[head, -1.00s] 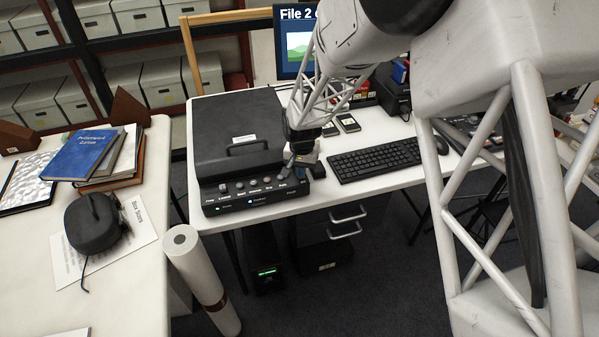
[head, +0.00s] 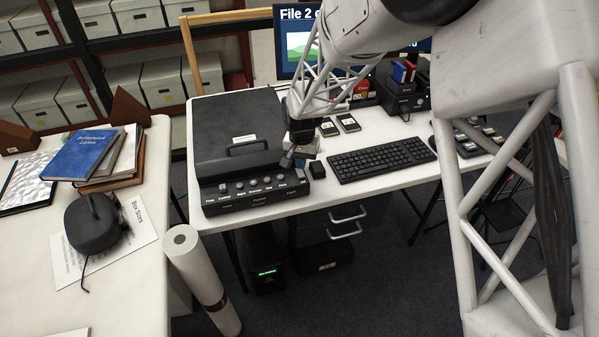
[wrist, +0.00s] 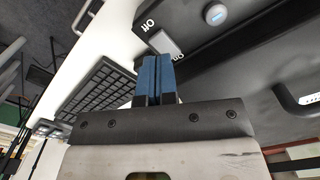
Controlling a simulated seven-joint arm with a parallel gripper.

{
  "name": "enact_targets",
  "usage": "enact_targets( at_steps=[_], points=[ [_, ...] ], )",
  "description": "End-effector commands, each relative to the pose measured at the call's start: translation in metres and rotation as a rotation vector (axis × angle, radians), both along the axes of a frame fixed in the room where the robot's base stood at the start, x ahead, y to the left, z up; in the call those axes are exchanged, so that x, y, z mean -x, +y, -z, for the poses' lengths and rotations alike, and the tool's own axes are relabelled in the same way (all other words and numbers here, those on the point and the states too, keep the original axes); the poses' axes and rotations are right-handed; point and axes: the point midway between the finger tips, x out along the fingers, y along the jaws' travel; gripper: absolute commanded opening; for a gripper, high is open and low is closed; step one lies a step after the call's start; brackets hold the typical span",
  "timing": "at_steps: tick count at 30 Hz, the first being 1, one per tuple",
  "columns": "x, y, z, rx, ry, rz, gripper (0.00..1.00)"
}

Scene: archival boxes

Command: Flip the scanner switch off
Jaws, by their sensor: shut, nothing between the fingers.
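The black scanner (head: 235,125) lies on the white desk with a row of round buttons along its front panel. At the right end of that panel is the grey switch (wrist: 165,43), just beyond my fingertips in the wrist view, with white lettering beside it. My gripper (wrist: 158,62) has its blue fingers shut together with nothing between them. In the head view my gripper (head: 287,160) hangs over the scanner's front right corner. I cannot tell whether the fingertips touch the switch, and its tilt is hard to read. The scanner's front shows no blue lights.
A monitor (head: 293,45) stands behind. A paper roll (head: 195,270) stands in front of the desk. A second table (head: 130,285) holds books and a black case.

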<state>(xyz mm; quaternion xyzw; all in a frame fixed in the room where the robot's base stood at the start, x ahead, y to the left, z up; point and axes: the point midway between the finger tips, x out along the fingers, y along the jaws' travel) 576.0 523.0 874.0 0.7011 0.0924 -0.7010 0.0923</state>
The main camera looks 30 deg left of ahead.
Motion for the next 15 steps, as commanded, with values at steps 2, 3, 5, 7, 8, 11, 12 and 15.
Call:
enact_targets(
  at_steps=[2,3,5,7,8,11,12,15],
  points=[
    [0.0,0.0,-0.005,-0.001,-0.001,0.0,0.0],
    [0.0,0.0,-0.007,0.0,-0.001,0.0,0.0],
    [0.0,0.0,-0.01,0.0,-0.001,0.0,0.0],
    [0.0,0.0,-0.014,0.0,0.0,0.0,0.0],
    [0.0,0.0,-0.016,0.0,0.0,0.0,0.0],
    [0.0,0.0,-0.022,0.0,-0.001,0.0,0.0],
    [0.0,0.0,-0.024,-0.001,-0.001,0.0,0.0],
    [0.0,0.0,-0.029,-0.001,-0.001,0.0,0.0]
  ],
)
